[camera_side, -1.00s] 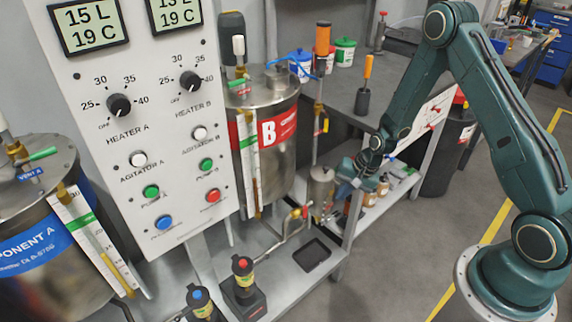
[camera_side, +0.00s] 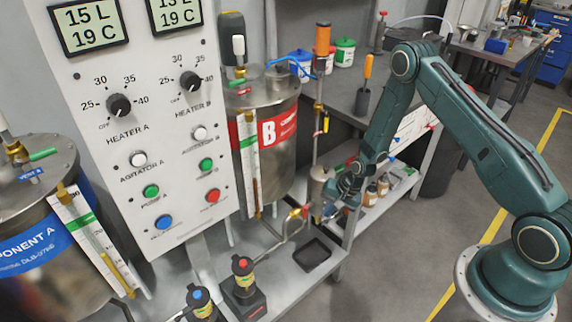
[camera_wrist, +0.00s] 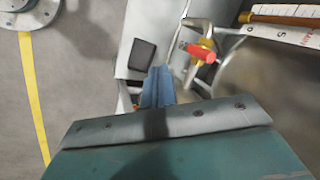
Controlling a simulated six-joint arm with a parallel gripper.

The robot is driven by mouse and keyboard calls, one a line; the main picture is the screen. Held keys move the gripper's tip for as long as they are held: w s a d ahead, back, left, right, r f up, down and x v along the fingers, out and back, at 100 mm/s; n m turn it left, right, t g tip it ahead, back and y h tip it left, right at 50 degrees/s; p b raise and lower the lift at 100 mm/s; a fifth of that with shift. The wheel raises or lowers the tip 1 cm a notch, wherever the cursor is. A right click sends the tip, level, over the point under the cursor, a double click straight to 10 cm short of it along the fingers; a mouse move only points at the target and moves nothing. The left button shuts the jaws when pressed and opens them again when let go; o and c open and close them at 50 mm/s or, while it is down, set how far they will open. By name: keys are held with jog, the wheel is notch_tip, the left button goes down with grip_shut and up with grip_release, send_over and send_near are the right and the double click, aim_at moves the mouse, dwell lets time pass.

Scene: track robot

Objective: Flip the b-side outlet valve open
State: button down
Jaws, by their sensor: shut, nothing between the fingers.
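The B tank (camera_side: 268,130) is a steel drum with a red band marked B. The outlet valve, brass with a red handle (camera_side: 305,211), sits on the pipe low in front of the tank. The red handle also shows in the wrist view (camera_wrist: 202,53), lying crosswise beside a brass fitting. My gripper (camera_side: 328,212) is low, just right of the valve in the side view. In the wrist view its fingers (camera_wrist: 158,76) are shut and empty, pointing toward the pipework, below and left of the handle and apart from it in the picture.
A black square tray (camera_side: 312,254) lies on the shelf below the valve. A vertical pipe with an orange top (camera_side: 322,40) stands close to my gripper. A sight gauge (camera_side: 250,170) stands before the tank. Small bottles (camera_side: 377,188) sit on the shelf at right.

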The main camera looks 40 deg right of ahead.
aim_at(304, 218)
jog(key=shift+w+a+f, duration=0.25)
jog(key=shift+w+a, duration=0.4)
jog(key=shift+w, duration=0.25)
jog(key=shift+w+a+f, duration=0.25)
jog(key=shift+w+a, duration=0.35)
jog(key=shift+w, duration=0.3)
jog(key=shift+a+r+h, duration=0.15)
jog(key=shift+a+h, duration=0.6)
jog(key=shift+h, duration=0.35)
jog(key=a+h, duration=0.2)
jog(key=h, duration=0.1)
jog(key=a+n+h, duration=0.1)
jog(key=h, duration=0.1)
jog(key=shift+a+f, duration=0.15)
jog(key=shift+f, duration=0.2)
jog(key=a+f+h, duration=0.1)
jog(key=h, duration=0.1)
jog(key=a+f+n+h, duration=0.1)
jog(key=a+f+h, duration=0.1)
jog(key=shift+h, duration=0.4)
